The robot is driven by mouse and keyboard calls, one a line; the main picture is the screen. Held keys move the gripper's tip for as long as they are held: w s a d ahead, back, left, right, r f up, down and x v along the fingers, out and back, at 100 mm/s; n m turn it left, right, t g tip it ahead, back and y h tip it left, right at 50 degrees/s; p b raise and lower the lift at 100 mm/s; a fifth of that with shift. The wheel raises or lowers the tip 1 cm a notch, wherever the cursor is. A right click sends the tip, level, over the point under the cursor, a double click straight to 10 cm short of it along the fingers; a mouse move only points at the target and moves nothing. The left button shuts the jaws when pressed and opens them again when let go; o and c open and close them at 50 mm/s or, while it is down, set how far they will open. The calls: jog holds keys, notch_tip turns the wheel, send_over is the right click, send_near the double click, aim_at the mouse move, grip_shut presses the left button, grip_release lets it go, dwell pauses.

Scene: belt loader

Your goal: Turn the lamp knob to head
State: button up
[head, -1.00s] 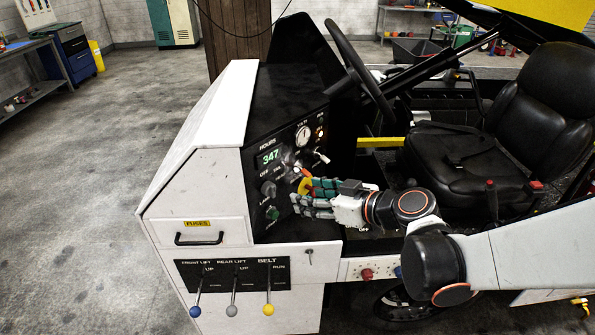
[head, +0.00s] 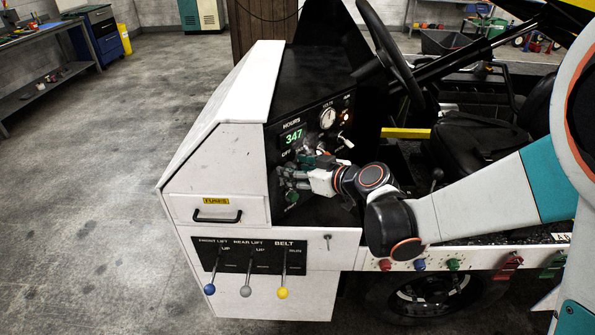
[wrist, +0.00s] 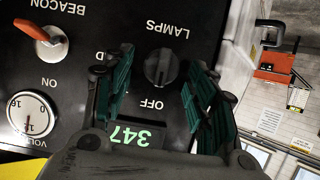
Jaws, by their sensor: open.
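The lamp knob (wrist: 160,67) is a dark round knob with a raised ridge, below the upside-down LAMPS label in the wrist view. The OFF label sits beside it, and only a "D" of another label shows past the left finger. The ridge runs roughly toward OFF, but its exact setting is hard to tell. My gripper (wrist: 157,70) is open, with one green-padded finger on each side of the knob. Contact with the knob cannot be told. In the head view my gripper (head: 300,172) is at the dark panel and hides the knob.
The hours display (head: 292,137) and volt gauge (head: 328,118) are above my gripper. The orange beacon switch (wrist: 42,42) is close to the left finger in the wrist view. Three levers (head: 246,291) stand below the fuse drawer (head: 215,200). The steering wheel (head: 390,50) is behind.

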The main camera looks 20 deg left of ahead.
jog(key=c, duration=1)
jog(key=shift+w+d+f+m+g+y+b, duration=0.25)
jog(key=shift+m+g+y+b, duration=0.75)
jog(key=shift+m, duration=1.2)
jog(key=shift+w+d+f+m+g+y+b, duration=0.1)
jog(key=shift+w+f+m+g+y+b, duration=0.25)
jog(key=shift+m+y+b, duration=1.2)
jog(key=shift+w+d+f+m+g+y+b, duration=0.2)
jog(key=shift+m+g+y+b, duration=0.5)
jog(key=shift+m+b, duration=1.55)
jog(key=shift+s+a+m+p, duration=0.15)
jog(key=shift+m+p, duration=0.35)
jog(key=shift+m, duration=0.3)
jog(key=o, duration=1)
